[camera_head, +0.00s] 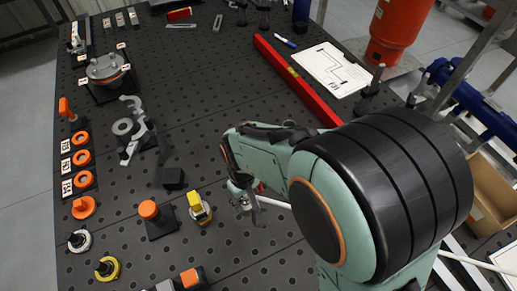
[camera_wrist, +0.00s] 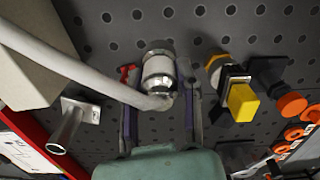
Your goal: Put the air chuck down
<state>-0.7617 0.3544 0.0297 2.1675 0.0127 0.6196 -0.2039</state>
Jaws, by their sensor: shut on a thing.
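The air chuck (camera_wrist: 158,72) is a silver metal fitting with a pale hose (camera_wrist: 70,68) running off to the upper left in the wrist view. My gripper (camera_wrist: 161,92) is shut on it, with one finger on each side. In the head view my gripper (camera_head: 250,192) is low over the perforated dark bench (camera_head: 235,250), right of the yellow-topped part. There the chuck is mostly hidden by my arm and fingers, and the hose (camera_head: 275,203) shows to its right. I cannot tell whether the chuck touches the bench.
A yellow-topped part (camera_head: 199,208) and an orange-knobbed part (camera_head: 150,212) stand just left of my gripper. Orange rings (camera_head: 82,158) line the left edge. A red bar (camera_head: 295,80) lies behind my arm, beside a white sheet (camera_head: 332,70). Bare bench lies in the middle.

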